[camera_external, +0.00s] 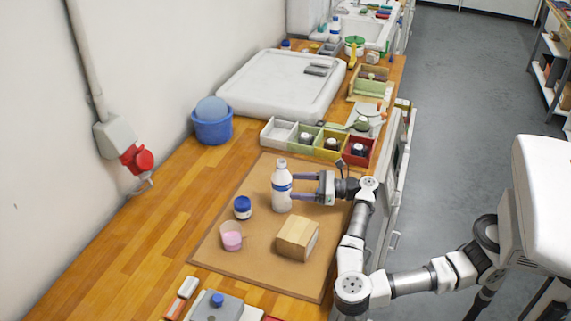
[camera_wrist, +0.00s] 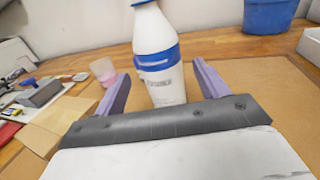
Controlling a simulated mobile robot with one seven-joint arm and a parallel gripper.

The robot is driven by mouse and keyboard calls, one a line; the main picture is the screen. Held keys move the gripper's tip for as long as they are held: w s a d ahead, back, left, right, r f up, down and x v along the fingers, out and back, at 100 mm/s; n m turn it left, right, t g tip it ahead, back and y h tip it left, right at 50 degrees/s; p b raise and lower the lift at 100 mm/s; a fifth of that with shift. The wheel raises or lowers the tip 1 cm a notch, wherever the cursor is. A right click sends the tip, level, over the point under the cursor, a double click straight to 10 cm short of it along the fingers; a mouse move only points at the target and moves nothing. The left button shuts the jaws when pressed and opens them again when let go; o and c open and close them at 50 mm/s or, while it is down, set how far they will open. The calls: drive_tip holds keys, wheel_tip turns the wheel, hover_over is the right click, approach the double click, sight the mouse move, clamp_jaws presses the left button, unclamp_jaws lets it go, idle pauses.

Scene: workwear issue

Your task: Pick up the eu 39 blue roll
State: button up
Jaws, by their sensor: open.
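I cannot pick out a roll marked EU 39 blue; no such label is readable. Small dark rolled items sit in the coloured bins: one in the green bin (camera_external: 318,151), one in the yellow bin (camera_external: 322,158), one in the red bin (camera_external: 348,162). My gripper (camera_external: 298,187) is level over the brown mat, away from these bins, with its open fingers pointing at a white bottle with a blue band (camera_external: 281,201). In the wrist view the bottle (camera_wrist: 158,40) stands upright between the spread purple fingers of my gripper (camera_wrist: 160,75), with gaps on both sides.
On the mat (camera_external: 213,255) stand a blue-lidded jar (camera_external: 242,208), a pink cup (camera_external: 231,237) and a wooden block (camera_external: 297,239). A blue bucket (camera_external: 212,128) and a white tray-like board (camera_external: 270,85) lie behind. The counter's left side is mostly clear.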

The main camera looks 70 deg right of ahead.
wheel_tip(320, 180, up, 29)
drive_tip(key=a+n+y, duration=0.2)
drive_tip(key=n, duration=0.7)
drive_tip(key=a+r+n+g+p, duration=0.1)
drive_tip(key=a+r+n+g, duration=0.1)
drive_tip(key=a+r+n, duration=0.4)
drive_tip(key=a+r+n+g, duration=0.2)
drive_tip(key=a+n, duration=0.6)
drive_tip(key=n, duration=0.1)
drive_tip(key=n+g+h+p, duration=0.2)
drive_tip(key=n+g+h, duration=0.5)
drive_tip(key=n+g, duration=0.15)
hover_over(245, 201)
drive_tip(key=s, duration=0.4)
wheel_tip(245, 201, down, 29)
drive_tip(key=shift+m, duration=0.45)
drive_tip(key=x, duration=0.5)
drive_tip(key=a+x, duration=0.1)
drive_tip(key=x, duration=0.1)
drive_tip(key=shift+f+p, duration=0.4)
drive_tip(key=shift+s+d+p+x, duration=0.1)
drive_tip(key=shift+p+x, duration=0.4)
drive_tip(key=shift+x, duration=0.95)
drive_tip(key=shift+s+d+p+x, duration=0.15)
drive_tip(key=shift+p+x, duration=0.3)
drive_tip(key=shift+x, duration=1)
drive_tip(key=c, duration=1)
